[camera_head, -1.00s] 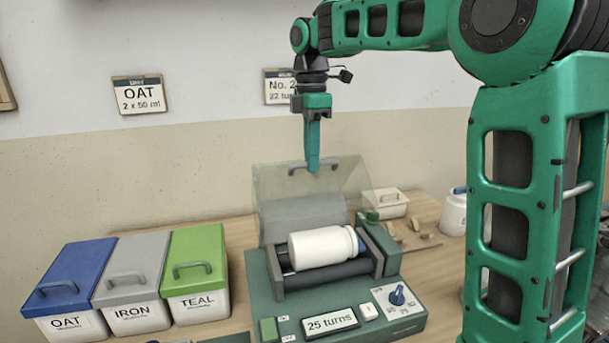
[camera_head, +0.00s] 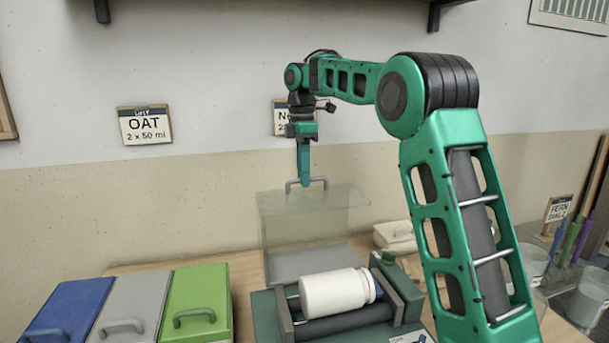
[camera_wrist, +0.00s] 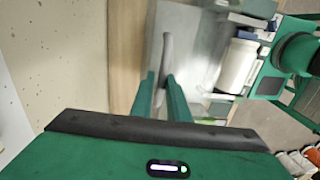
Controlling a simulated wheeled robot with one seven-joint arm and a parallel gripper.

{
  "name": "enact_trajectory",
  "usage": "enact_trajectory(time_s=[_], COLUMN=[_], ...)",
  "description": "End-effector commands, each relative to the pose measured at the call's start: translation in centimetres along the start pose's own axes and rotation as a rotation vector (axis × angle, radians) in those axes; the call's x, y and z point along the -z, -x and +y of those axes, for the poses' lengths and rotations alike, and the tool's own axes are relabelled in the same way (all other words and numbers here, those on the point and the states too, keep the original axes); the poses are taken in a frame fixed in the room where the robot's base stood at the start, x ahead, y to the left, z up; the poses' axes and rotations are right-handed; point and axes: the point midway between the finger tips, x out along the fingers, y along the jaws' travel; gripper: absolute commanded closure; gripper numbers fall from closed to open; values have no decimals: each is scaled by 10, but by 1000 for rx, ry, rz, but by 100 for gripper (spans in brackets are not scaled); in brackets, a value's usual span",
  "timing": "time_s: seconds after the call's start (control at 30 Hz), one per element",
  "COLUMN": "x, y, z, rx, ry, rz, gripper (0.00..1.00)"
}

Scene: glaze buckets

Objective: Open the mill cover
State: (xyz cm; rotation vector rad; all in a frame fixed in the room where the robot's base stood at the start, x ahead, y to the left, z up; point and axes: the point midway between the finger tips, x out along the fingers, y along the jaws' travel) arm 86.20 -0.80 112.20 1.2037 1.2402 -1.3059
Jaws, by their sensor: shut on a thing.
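The mill cover (camera_head: 312,222) is a clear panel with a grey handle. In the head view it stands raised behind the mill (camera_head: 265,318), with its handle at the top. My gripper (camera_head: 304,182) points down and is shut on the cover's handle. In the wrist view the handle (camera_wrist: 166,60) lies between the two green fingers (camera_wrist: 161,92). A white jar (camera_head: 335,292) lies on its side on the mill's dark rollers, uncovered from above. It also shows in the wrist view (camera_wrist: 238,66).
Blue, grey and green lidded bins (camera_head: 198,303) stand at the left. A small pale lidded box (camera_head: 392,236) is right of the cover. Containers and brushes (camera_head: 570,240) stand at the far right. The wall is close behind the cover.

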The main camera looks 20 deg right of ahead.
Motion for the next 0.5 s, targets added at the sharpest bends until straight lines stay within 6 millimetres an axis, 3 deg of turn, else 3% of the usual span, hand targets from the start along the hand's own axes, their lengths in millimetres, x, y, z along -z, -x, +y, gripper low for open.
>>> enact_trajectory(time_s=[0.03,0.17,0.5], x=[1,1,0], y=[0,-10,-21], z=[13,26,40], rx=[-25,-15,-3], ry=[-5,-8,-10], rz=[11,10,9], gripper=[100,100,100])
